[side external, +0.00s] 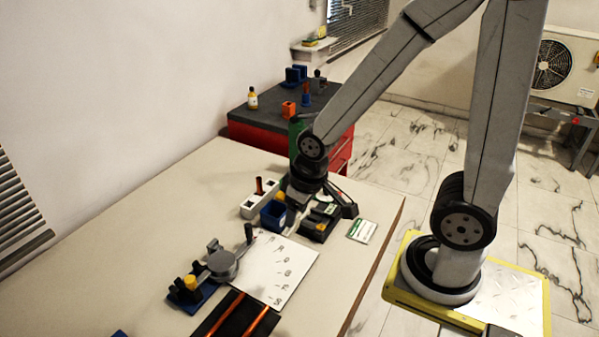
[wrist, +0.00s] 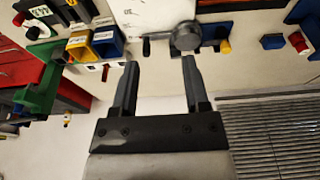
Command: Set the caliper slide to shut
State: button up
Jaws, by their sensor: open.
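I cannot clearly pick out the caliper slide or how far open it stands. A grey round gauge-like piece (side external: 222,265) with arms sits by a blue base (side external: 192,294) at the table's left; a similar grey round piece (wrist: 186,37) shows beyond my right finger in the wrist view. A black base with two orange rails (side external: 257,324) lies at the table's front, partly cut off. My gripper (wrist: 158,65) is open, with nothing between its fingers. In the side view its fingers are hard to make out among the bins.
A white printed sheet (side external: 272,268) lies mid-table. A red cabinet (side external: 338,157) stands behind. The table's left rear (side external: 180,200) is clear.

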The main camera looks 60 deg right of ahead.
jog(key=w+d+f+m+g, duration=0.1)
jog(key=d+f+m, duration=0.2)
jog(key=d, duration=0.7)
jog(key=w+d+f+m, duration=0.1)
jog(key=d+f+m, duration=0.2)
jog(key=d, duration=0.7)
jog(key=w+d+f+m+g, duration=0.1)
jog(key=d+f+m, duration=0.2)
jog(key=d, duration=0.7)
notch_tip(320, 180, down, 2)
jog(key=shift+f+g, duration=0.1)
jog(key=shift+g, duration=0.2)
jog(key=shift+f, duration=3.85)
